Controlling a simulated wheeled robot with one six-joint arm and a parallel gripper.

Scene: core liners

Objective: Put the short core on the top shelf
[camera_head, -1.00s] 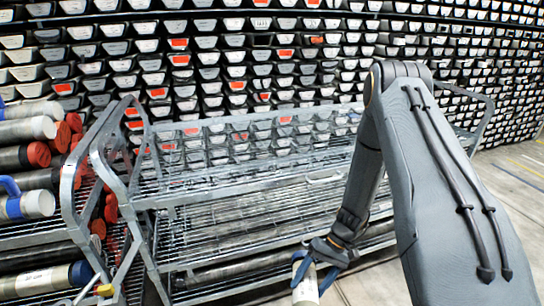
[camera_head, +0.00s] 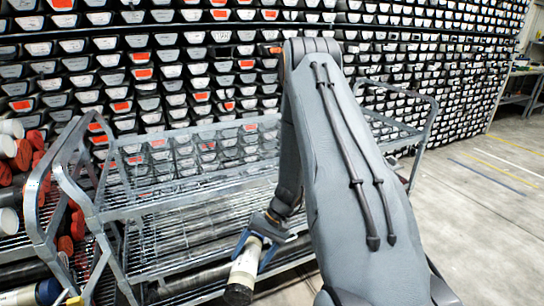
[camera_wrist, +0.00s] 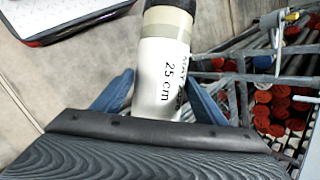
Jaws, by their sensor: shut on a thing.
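The short core (camera_head: 243,272) is a pale cylinder with a dark end. In the wrist view the short core (camera_wrist: 160,75) shows the label "25 cm" and a tan band near its dark end. My gripper (camera_head: 254,251) is shut on it, with a blue finger on each side. The core hangs tilted in front of the grey wire-shelf cart, dark end low. The cart's top shelf (camera_head: 185,196) is a wire mesh behind and above the core; its right part is hidden behind my arm. No object shows on the visible part of the top shelf.
A lower cart shelf (camera_head: 190,241) holds long dark cores. A second rack (camera_head: 62,170) at left holds red-capped cores, also seen at right in the wrist view (camera_wrist: 275,105). A wall of core trays (camera_head: 200,60) stands behind. Open floor (camera_head: 465,210) lies at right.

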